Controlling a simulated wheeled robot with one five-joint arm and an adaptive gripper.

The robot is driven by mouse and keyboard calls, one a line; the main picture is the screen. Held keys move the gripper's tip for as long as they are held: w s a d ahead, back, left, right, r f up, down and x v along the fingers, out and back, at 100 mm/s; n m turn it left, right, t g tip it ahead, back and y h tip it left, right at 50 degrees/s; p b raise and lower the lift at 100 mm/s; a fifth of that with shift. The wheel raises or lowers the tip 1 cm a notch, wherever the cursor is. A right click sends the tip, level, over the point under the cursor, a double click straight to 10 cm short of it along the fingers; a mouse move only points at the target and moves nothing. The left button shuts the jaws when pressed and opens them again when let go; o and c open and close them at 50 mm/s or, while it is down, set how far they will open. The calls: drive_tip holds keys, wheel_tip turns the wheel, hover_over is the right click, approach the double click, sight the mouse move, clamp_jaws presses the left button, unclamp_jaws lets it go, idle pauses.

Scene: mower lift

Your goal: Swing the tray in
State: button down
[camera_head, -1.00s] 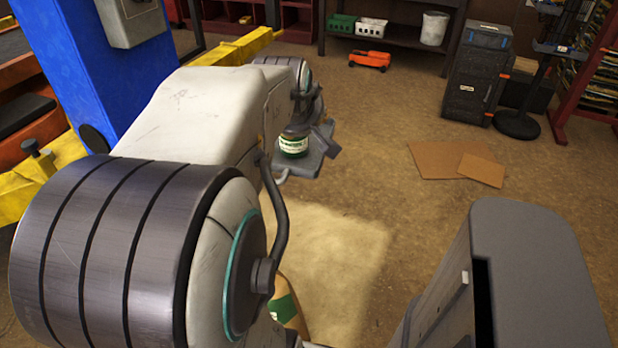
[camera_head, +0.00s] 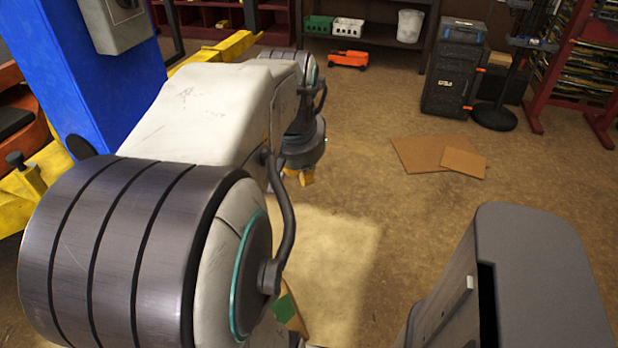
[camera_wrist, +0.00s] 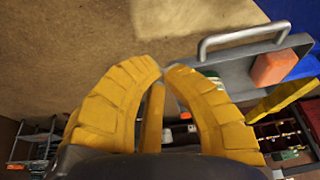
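The grey tray (camera_wrist: 232,76) is at the upper right of the wrist view, with a bar handle (camera_wrist: 243,38) along its edge. An orange block (camera_wrist: 273,67) lies on it. A green and white item (camera_wrist: 209,73) shows partly behind my right finger. My gripper (camera_wrist: 164,67) points toward the floor side of the tray, left of the handle and apart from it. Its yellow fingers curve together with the tips almost meeting and nothing seen between them. In the head view only a bit of my gripper (camera_head: 305,177) shows below the wrist; the tray is hidden there.
A blue lift post (camera_head: 90,70) with yellow arms (camera_head: 215,55) stands at the left. Cardboard sheets (camera_head: 425,154) lie on the floor. A black toolbox stack (camera_head: 452,80) and a red rack (camera_head: 575,75) stand at the back right. The middle floor is clear.

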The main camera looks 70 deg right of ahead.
drive_tip(key=w+d+f+p, duration=0.1)
drive_tip(key=d+f+p, duration=0.2)
drive_tip(key=d+f, duration=0.4)
drive_tip(key=shift+x, duration=1.05)
drive_tip(key=shift+a+f, duration=0.1)
